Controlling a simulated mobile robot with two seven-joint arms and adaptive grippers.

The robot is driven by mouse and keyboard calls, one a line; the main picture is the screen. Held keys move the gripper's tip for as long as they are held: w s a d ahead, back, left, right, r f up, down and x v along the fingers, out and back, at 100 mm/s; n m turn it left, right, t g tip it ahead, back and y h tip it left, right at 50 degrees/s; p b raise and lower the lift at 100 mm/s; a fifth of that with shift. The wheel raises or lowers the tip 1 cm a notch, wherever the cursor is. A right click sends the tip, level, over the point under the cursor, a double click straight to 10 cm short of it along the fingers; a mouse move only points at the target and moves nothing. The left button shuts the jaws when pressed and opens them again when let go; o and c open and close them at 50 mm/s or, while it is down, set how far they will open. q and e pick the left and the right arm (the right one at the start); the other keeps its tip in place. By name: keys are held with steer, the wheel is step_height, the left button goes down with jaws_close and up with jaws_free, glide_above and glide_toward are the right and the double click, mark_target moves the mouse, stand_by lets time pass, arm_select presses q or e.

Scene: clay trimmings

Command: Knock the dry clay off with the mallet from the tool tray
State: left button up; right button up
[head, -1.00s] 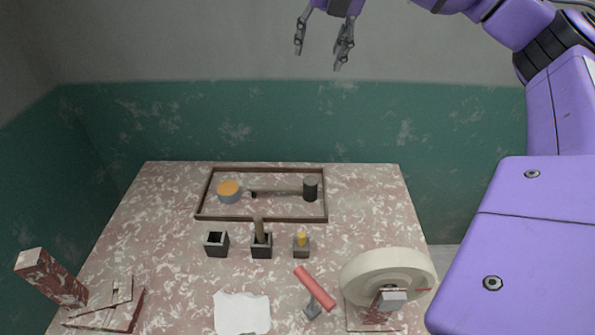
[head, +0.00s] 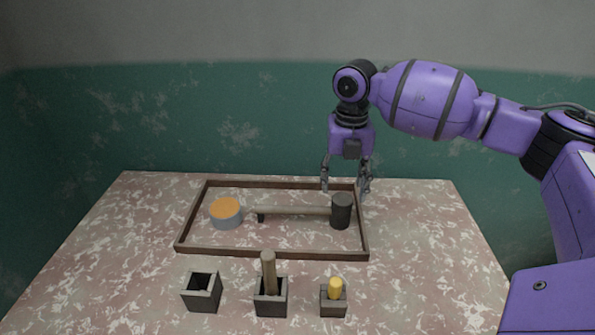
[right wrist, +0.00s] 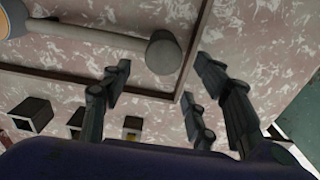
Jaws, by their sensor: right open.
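The mallet (head: 341,211) lies in the tool tray (head: 272,254), its dark cylindrical head at the right and its pale handle (head: 298,211) pointing left. My right gripper (head: 346,186) points down, open and empty, near the tray's back right corner, just behind the mallet head. In the right wrist view the mallet head (right wrist: 164,50) lies beyond the open fingers (right wrist: 158,82), with nothing between them. I cannot make out any dry clay for certain. My left gripper is not in view.
A round grey tin (head: 226,216) with an orange top sits in the tray's left part. In front stand an empty dark square holder (head: 202,292), one with a wooden handle (head: 268,272) upright in it, and one with a yellow knob (head: 335,288). The tabletop right of the tray is clear.

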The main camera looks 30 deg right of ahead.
mark_target(340, 198)
steer(key=shift+w+f, duration=0.1)
steer(key=shift+f, duration=0.75)
steer(key=f, duration=0.3)
steer(key=f+b, duration=0.1)
steer(key=shift+w+d+f, duration=0.15)
steer(key=shift+w+f, duration=0.05)
steer(key=shift+w, duration=0.05)
steer(key=c, duration=1.3)
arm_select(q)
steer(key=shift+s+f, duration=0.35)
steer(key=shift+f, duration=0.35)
arm_select(e)
steer(key=shift+r, duration=0.15)
jaws_close()
